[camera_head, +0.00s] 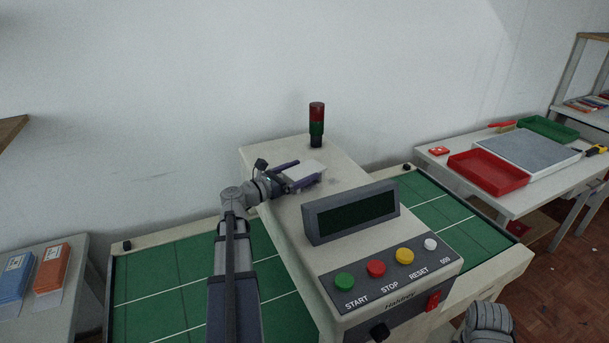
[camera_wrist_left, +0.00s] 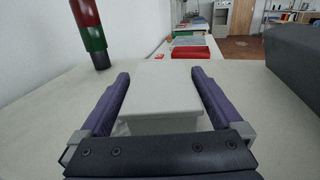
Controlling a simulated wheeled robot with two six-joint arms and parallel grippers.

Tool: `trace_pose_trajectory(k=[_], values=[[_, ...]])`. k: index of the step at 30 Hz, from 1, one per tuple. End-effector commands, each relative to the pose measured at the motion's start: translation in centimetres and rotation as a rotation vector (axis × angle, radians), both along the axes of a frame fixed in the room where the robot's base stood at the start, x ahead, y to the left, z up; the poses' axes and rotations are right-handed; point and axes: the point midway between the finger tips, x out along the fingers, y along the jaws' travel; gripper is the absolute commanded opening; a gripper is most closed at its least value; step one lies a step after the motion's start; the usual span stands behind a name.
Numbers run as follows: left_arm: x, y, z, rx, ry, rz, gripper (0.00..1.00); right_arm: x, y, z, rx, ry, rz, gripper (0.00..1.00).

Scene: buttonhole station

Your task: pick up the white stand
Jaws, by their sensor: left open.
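The white stand (camera_head: 304,168) is a small pale block on top of the light-coloured machine housing (camera_head: 262,155), behind the display. In the left wrist view the white stand (camera_wrist_left: 162,92) has a flat top and a recessed lower front. My left gripper (camera_head: 308,171) reaches over the housing from the left, with its purple fingers around the stand. In the left wrist view the open gripper (camera_wrist_left: 160,74) has one finger on each side of the stand, with a narrow gap on both sides. My right gripper is not in view; only a grey part of my right arm shows at bottom right.
A red and green signal tower (camera_head: 316,125) stands on the housing behind the stand. The dark display (camera_head: 351,212) and a button panel (camera_head: 390,268) are nearer. Green conveyor beds (camera_head: 165,275) lie on both sides. A table with a red tray (camera_head: 488,172) is at right.

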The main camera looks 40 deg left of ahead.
Motion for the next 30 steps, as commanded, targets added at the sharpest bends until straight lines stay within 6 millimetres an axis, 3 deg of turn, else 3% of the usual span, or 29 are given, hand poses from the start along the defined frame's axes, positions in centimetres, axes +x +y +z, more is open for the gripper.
trace_pose_trajectory(k=[4,12,30], values=[[1.28,-0.31,0.0,0.0,0.0,-0.001,1.0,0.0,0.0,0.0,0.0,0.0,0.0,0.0],[1.4,-0.35,0.0,0.0,0.0,0.001,1.0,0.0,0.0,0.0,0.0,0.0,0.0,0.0],[1.38,-0.34,0.0,0.0,0.0,0.0,0.33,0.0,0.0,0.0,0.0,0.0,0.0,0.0]])
